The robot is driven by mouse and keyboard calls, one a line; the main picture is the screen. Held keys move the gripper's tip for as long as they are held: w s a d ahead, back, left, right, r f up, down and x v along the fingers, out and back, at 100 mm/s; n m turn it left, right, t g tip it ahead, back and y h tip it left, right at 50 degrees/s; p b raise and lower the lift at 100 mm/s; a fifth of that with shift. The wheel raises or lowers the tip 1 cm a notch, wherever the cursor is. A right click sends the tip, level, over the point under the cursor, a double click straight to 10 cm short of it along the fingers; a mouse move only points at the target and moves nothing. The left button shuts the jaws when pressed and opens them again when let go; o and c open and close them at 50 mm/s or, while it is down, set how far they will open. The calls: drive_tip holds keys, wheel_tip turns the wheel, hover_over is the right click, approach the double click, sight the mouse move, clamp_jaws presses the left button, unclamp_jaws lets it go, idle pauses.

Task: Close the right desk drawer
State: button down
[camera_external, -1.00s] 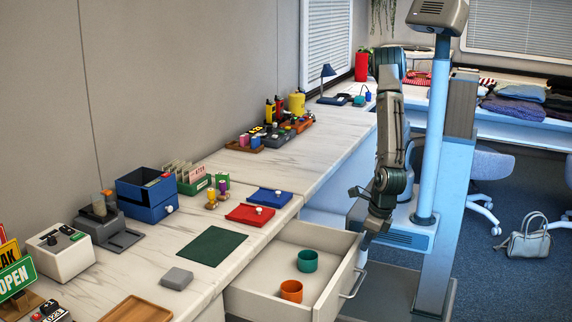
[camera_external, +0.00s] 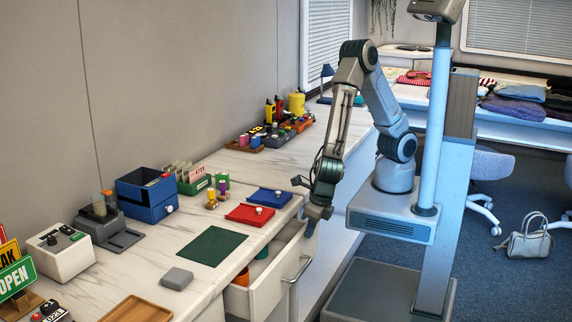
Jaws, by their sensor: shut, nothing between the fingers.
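The desk drawer (camera_external: 268,292) is white with a metal bar handle (camera_external: 297,269) on its front. It stands part way out from under the marble-patterned desk top (camera_external: 165,254). An orange cup (camera_external: 242,278) and a green cup (camera_external: 262,253) show inside it, both partly hidden by the desk edge. My gripper (camera_external: 317,216) points down at the drawer front's far upper corner, above and beyond the handle. It is shut and empty. I cannot tell whether its fingers touch the drawer front.
On the desk top near the drawer lie a dark green mat (camera_external: 212,247), a red tray (camera_external: 250,214), a blue tray (camera_external: 270,196) and a grey block (camera_external: 176,278). A blue box (camera_external: 147,193) stands farther back. A handbag (camera_external: 528,242) lies on the floor at right.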

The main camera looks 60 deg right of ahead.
drive_tip(key=shift+w+p, duration=0.45)
drive_tip(key=shift+w, duration=2.1)
drive_tip(key=s+r+p, duration=0.1)
drive_tip(key=s+r, duration=0.5)
drive_tip(key=r, duration=0.3)
drive_tip(key=t+b, duration=1.5)
drive_tip(key=b, duration=0.9)
approach(303, 237)
drive_tip(key=w+b, duration=0.4)
drive_tip(key=w, duration=0.7)
drive_tip(key=shift+w+f, duration=0.2)
drive_tip(key=shift+w+r, duration=0.1)
drive_tip(key=shift+w, duration=0.15)
